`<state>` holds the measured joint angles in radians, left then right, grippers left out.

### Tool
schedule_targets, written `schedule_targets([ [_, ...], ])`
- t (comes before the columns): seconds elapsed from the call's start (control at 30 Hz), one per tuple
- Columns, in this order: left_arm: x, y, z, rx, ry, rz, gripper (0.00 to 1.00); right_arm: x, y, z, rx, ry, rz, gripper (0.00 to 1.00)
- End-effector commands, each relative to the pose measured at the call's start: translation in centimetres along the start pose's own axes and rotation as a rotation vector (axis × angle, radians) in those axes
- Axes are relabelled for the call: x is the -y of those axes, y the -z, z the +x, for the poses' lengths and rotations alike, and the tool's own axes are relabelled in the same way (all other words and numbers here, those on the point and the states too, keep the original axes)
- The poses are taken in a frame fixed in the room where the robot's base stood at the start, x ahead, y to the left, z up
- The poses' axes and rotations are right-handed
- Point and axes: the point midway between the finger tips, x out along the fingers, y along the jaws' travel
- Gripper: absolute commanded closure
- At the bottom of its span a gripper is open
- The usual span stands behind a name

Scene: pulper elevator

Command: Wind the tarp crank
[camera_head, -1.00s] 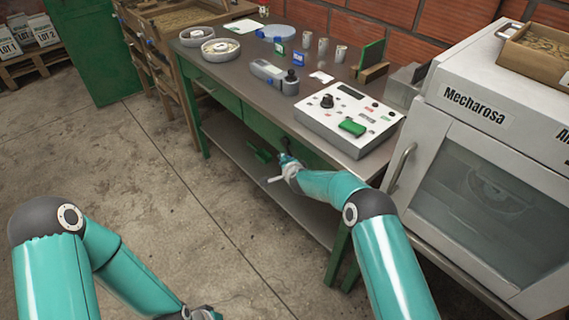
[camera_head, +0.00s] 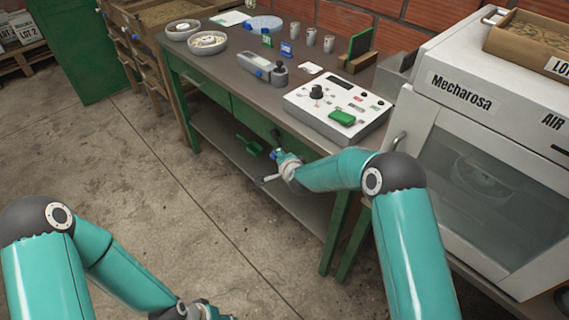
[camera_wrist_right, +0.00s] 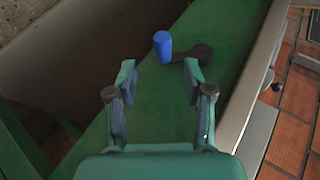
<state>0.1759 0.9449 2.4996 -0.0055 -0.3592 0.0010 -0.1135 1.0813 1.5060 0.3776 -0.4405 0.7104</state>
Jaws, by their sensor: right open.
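The crank shows in the right wrist view as a blue handle (camera_wrist_right: 162,44) on a dark arm (camera_wrist_right: 195,54), set against the green front of the workbench. My right gripper (camera_wrist_right: 160,80) is open and empty. Its two fingers stand apart, and the blue handle appears beyond the gap between the tips, not touched by them. In the head view my right gripper (camera_head: 283,164) is at the bench's front below the control box, and the crank is too small to make out clearly there. My left gripper (camera_head: 200,310) is at the bottom edge, partly cut off, with its fingers unclear.
The workbench (camera_head: 232,62) carries a control box (camera_head: 330,112), bowls, small cups and a handheld device. A green scoop (camera_head: 250,146) lies on the lower shelf. A white Mecharosa machine (camera_head: 490,150) stands close on the right. The floor at left is open.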

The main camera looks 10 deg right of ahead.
Motion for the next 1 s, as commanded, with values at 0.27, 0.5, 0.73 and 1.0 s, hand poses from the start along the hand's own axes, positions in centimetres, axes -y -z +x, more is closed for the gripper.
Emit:
schedule_targets([
  [0.27,0.0,0.0,0.0,0.0,0.0,0.0,0.6,-0.1,0.0,-3.3,0.001,-0.002,0.0,0.49],
  [0.5,0.0,0.0,0.0,0.0,0.0,0.0,0.6,-0.2,-0.1,-3.9,0.001,-0.002,0.001,0.49],
  [0.73,0.0,0.0,0.1,0.0,0.0,0.0,0.6,-0.5,-0.1,-3.9,0.003,-0.007,-0.004,0.62],
  [1.0,0.0,0.0,0.1,0.0,0.0,0.0,0.6,-12.4,-1.9,-7.4,0.151,-0.218,-0.262,1.0],
])
